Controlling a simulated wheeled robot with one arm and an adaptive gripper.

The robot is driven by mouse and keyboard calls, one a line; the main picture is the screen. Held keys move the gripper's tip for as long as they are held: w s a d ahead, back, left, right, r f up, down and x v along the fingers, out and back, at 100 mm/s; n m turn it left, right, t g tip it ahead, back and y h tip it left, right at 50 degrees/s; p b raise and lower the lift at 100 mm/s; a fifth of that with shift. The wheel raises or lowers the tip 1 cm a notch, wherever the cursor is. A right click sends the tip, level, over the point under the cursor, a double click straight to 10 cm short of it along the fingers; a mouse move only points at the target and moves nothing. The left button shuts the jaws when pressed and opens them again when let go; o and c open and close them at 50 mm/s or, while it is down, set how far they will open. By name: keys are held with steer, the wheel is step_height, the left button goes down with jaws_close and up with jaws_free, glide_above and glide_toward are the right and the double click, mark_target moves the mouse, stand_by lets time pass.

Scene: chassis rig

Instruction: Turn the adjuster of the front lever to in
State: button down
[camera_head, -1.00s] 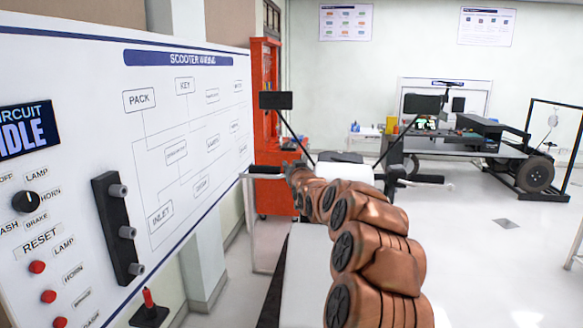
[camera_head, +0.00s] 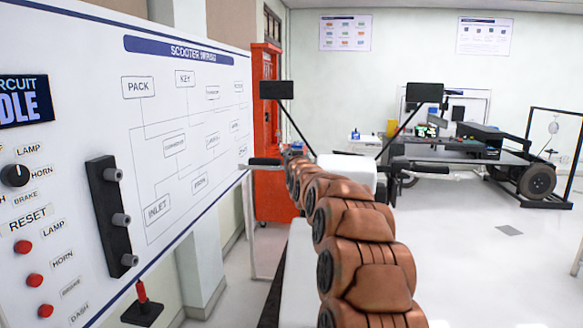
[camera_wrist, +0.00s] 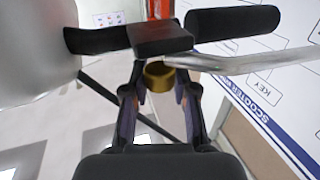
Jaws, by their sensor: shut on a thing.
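The brass-coloured round adjuster (camera_wrist: 158,77) sits below a black block (camera_wrist: 160,38) in the wrist view. A silver lever (camera_wrist: 255,61) runs right from beside this block, below a black handlebar grip (camera_wrist: 232,22). My gripper (camera_wrist: 158,88) has one finger on each side of the adjuster and is shut on it. The adjuster's setting and any marking cannot be read. In the head view, the scooter handlebar's left grip (camera_head: 264,162) shows, but my arm hides the gripper and adjuster.
A white scooter wiring board (camera_head: 215,85) with knobs and red buttons stands close on the left. Two scooter mirrors (camera_head: 277,90) rise beside my arm. A red cabinet (camera_head: 267,120) stands behind.

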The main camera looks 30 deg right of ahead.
steer(key=shift+s+d+r+h, duration=0.15)
steer(key=shift+d+r+h, duration=0.05)
steer(key=shift+r+h, duration=0.3)
steer(key=shift+m, duration=0.3)
steer(key=shift+a+f+g, duration=0.1)
steer(key=shift+f+g, duration=0.2)
steer(key=shift+f, duration=0.1)
steer(key=c, duration=1)
jaws_free()
steer(key=shift+c, duration=0.2)
steer(key=shift+o, duration=0.7)
steer(key=shift+a, duration=0.1)
steer(key=shift+f, duration=0.1)
steer(key=v, duration=1.2)
